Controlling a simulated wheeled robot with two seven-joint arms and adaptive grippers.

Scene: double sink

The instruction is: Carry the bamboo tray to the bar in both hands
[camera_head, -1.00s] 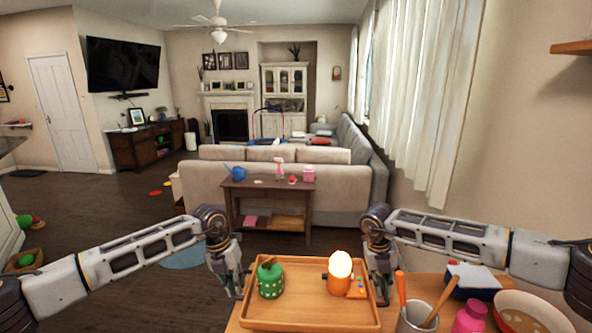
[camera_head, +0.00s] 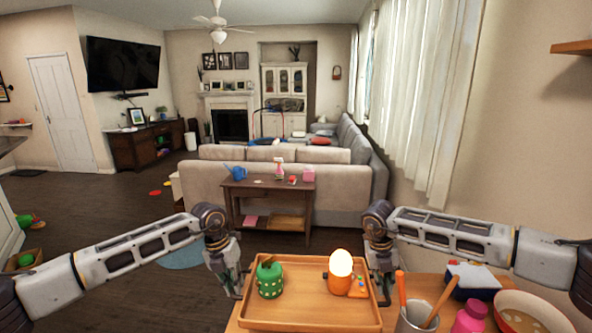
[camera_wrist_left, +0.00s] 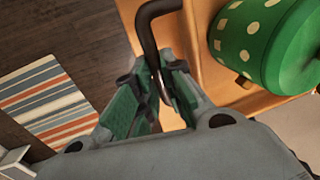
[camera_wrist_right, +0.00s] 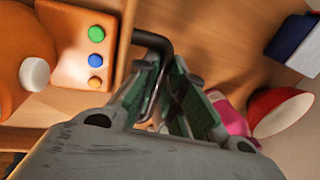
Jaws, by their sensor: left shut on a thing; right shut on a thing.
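The bamboo tray (camera_head: 310,317) is at the bottom middle of the head view, at the wooden table. On it stand a green pot with pale dots (camera_head: 269,281) and an orange lamp-like thing with a glowing globe (camera_head: 341,264) and coloured buttons. My left gripper (camera_head: 238,291) is at the tray's left side; in the left wrist view its fingers (camera_wrist_left: 158,100) are shut on a dark handle (camera_wrist_left: 150,22). My right gripper (camera_head: 383,296) is at the right side; in the right wrist view its fingers (camera_wrist_right: 165,100) are shut on the other dark handle (camera_wrist_right: 152,40). Whether the tray is lifted is hard to tell.
Close right of the tray stand a container with wooden utensils (camera_head: 416,318), a pink bottle (camera_head: 469,318), a bowl (camera_head: 535,312) and a dark blue box (camera_head: 470,283). A console table (camera_head: 268,197) stands ahead behind the sofa (camera_head: 200,181). Open floor (camera_head: 110,215) lies left.

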